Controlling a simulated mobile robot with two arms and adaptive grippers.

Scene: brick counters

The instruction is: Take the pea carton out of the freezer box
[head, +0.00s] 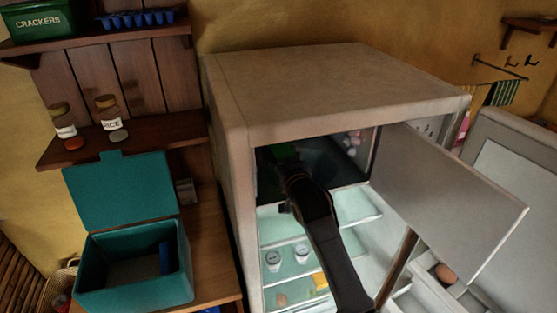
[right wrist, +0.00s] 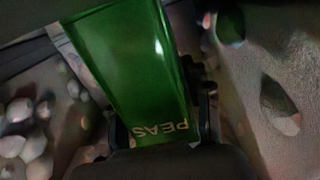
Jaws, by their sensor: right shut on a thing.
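The green pea carton (head: 285,152) is inside the dark freezer box (head: 340,172) at the top of the fridge, mostly hidden behind my gripper in the head view. My right gripper (head: 291,172) reaches into the freezer box. In the right wrist view the pea carton (right wrist: 128,65), lettered PEAS, lies between the two fingers of the right gripper (right wrist: 165,125), which is shut on it. I cannot tell whether the carton touches the box floor. My left gripper is not in view.
The freezer door (head: 450,195) stands open at the right. Frosty lumps (right wrist: 30,130) line the freezer around the carton. Glass shelves (head: 345,208) with jars (head: 273,260) are below. A teal open box (head: 135,262) stands on the counter at the left, under a wooden shelf (head: 150,130).

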